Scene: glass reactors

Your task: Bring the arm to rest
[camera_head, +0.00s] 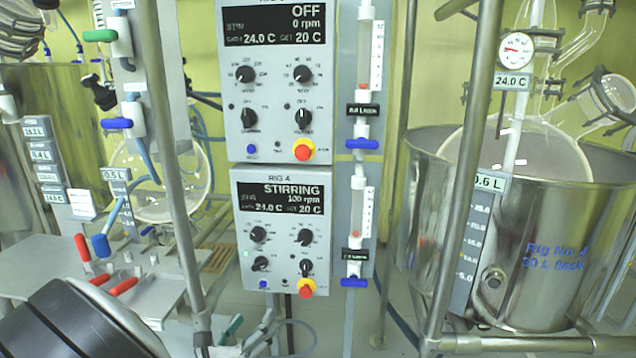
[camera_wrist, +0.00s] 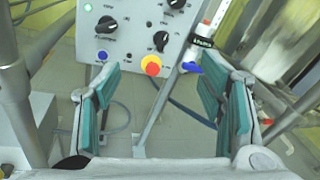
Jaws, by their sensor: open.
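My gripper (camera_wrist: 158,108) shows in the wrist view with its two teal-padded fingers spread wide apart and nothing between them. Behind the gap are the lower control panel (camera_wrist: 118,48), a red and yellow stop button (camera_wrist: 151,66) and a blue valve handle (camera_wrist: 191,68). I cannot tell how far the fingertips are from the panel. In the head view my gripper cannot be made out; part of my arm shows at the lower left.
Two control panels, the upper reading OFF (camera_head: 270,140) and the lower reading STIRRING (camera_head: 251,225), hang in the middle. A steel vessel (camera_head: 560,215) with a glass flask stands at the right. Metal posts (camera_head: 172,150) stand close by. Red-handled valves (camera_head: 122,287) are at the lower left.

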